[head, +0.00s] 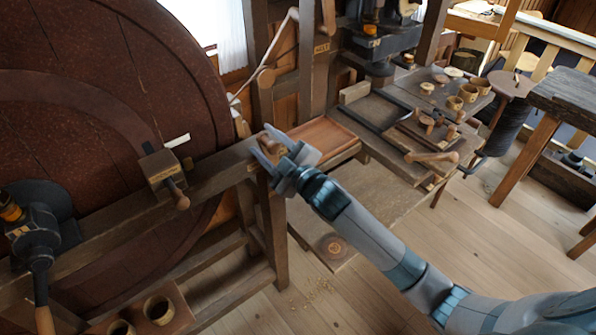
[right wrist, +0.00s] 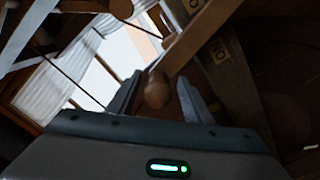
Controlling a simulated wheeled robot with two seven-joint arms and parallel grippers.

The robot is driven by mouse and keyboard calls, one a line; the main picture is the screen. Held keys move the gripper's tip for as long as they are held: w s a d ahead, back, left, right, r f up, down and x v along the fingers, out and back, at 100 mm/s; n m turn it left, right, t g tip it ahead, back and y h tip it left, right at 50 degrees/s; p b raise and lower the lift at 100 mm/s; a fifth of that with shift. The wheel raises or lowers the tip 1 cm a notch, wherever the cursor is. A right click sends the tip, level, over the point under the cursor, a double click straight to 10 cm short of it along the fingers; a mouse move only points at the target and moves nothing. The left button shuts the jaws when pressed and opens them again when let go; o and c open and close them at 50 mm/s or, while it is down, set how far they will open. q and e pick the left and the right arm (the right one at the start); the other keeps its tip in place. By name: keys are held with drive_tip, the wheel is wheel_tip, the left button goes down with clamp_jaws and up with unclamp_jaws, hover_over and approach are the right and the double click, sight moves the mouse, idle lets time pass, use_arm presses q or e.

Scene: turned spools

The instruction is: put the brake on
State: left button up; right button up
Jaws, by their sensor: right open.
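My right gripper (head: 268,149) is open, just right of the big dark red wheel (head: 110,75), at the end of the wooden beam. In the right wrist view a round wooden knob (right wrist: 157,92) on a wooden lever (right wrist: 195,40) shows between the open fingers (right wrist: 160,98). Whether it lies between them or beyond them I cannot tell. Small lettered plates (right wrist: 220,50) sit on the post behind. In the head view a lever with a round knob (head: 265,77) hangs by the post, above the gripper. My left gripper is not in view.
A wooden block with a handle (head: 160,169) sits on the beam by the wheel. A wooden tray (head: 315,138) lies right of the gripper. Turned cups (head: 468,93) and other small pieces stand on the dark bench. The floor (head: 340,300) in front is mostly clear.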

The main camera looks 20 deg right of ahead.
drive_tip(key=b+v, duration=0.4)
drive_tip(key=v, duration=1.2)
